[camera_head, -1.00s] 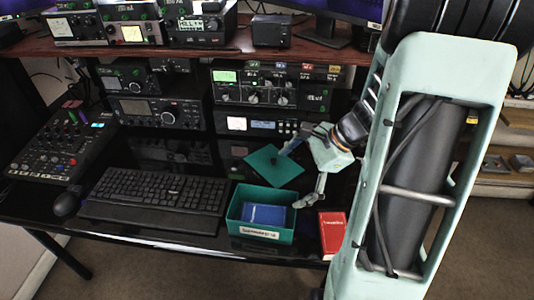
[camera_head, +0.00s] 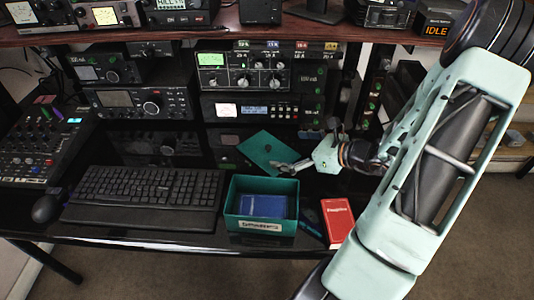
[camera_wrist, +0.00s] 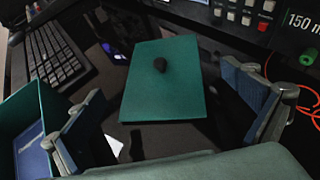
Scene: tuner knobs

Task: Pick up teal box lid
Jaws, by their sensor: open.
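The teal box lid (camera_head: 262,148) is a flat square panel with a small dark knob (camera_wrist: 160,64) near its middle. It is on the black desk behind the open teal box (camera_head: 232,211). In the wrist view the lid (camera_wrist: 163,92) shows between my two blue-padded fingers, a little beyond them. My gripper (camera_head: 308,148) is open and empty, at the lid's right side in the head view. The fingers appear apart from the knob. The teal box has a white label and holds a blue object (camera_head: 263,206); it shows at the left edge of the wrist view.
A red book (camera_head: 338,221) lies right of the box. A black keyboard (camera_head: 143,188) and mouse (camera_head: 47,208) are to the left. Radio units (camera_head: 262,80) stand behind the lid under a wooden shelf. Orange cables (camera_wrist: 292,88) show at right in the wrist view.

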